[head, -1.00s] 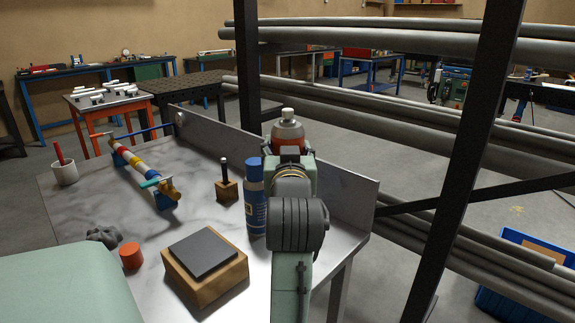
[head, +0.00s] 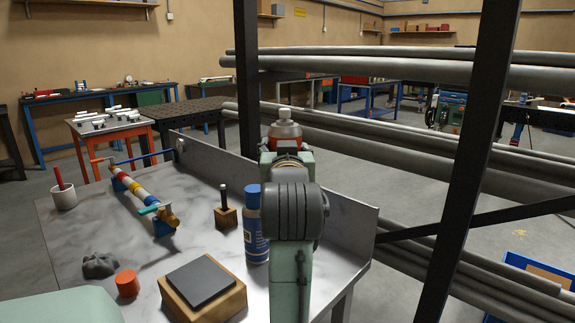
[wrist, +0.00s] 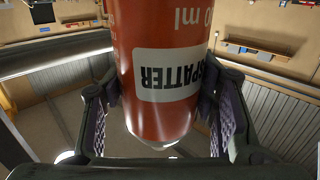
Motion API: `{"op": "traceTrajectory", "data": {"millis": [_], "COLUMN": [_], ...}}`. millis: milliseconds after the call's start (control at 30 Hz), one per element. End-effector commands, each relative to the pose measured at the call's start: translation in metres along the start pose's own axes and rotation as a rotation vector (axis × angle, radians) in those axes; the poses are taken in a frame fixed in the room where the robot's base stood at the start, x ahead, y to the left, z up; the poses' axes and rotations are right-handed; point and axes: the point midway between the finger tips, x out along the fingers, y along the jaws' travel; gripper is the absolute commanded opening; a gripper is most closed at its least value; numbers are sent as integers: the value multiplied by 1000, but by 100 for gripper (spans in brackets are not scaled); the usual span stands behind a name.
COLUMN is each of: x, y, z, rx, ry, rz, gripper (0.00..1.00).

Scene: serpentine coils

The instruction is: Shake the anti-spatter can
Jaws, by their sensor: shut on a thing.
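The anti-spatter can (head: 284,131) is orange-red with a grey shoulder and a white cap, and it shows above my arm in the head view. In the wrist view the can (wrist: 155,75) fills the upper middle, with its "SPATTER" label upside down. My gripper (wrist: 160,115) is shut on the can, with one padded finger on each side of it. In the head view my arm hides most of the gripper and the can's lower part. The can is held up over the far side of the bench.
The metal bench (head: 100,215) has a raised back edge behind the can. A blue can (head: 255,240), a wooden block with a dark pad (head: 203,282), an orange cylinder (head: 127,284) and a striped pipe (head: 143,195) stand on it. A rack of long pipes (head: 390,140) with dark posts is at right.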

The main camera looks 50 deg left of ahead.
Motion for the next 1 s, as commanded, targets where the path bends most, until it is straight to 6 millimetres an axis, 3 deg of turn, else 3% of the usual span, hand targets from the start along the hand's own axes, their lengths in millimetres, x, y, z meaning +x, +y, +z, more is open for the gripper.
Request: {"op": "traceTrajectory", "data": {"millis": [33, 133, 200, 267, 300, 367, 433, 467, 567, 633, 667, 800, 867, 933, 1000], "x": [-6, -5, -5, -6, -8, -8, -7, -7, -5, -5, -5, -8, -7, -6, -5], "y": [5, 3, 4, 5, 7, 6, 6, 6, 4, 4, 4, 6, 6, 5, 3], "z": [-11, 36, 46, 31, 9, -15, -20, -15, 32, 45, 43, -15, -21, -2, 34], "rx": [10, 8, 8, 9, 8, 8, 9, 9, 9, 8, 9, 8, 9, 10, 8], "ry": [30, 22, 29, 41, 49, 45, 35, 32, 22, 29, 33, 46, 37, 28, 20], "rz": [7, 5, 5, 7, 10, 9, 8, 8, 5, 5, 7, 10, 8, 6, 4], "gripper": [10, 10, 10, 10, 10, 10, 10, 10, 10, 10, 10, 10, 10, 10, 10]}}
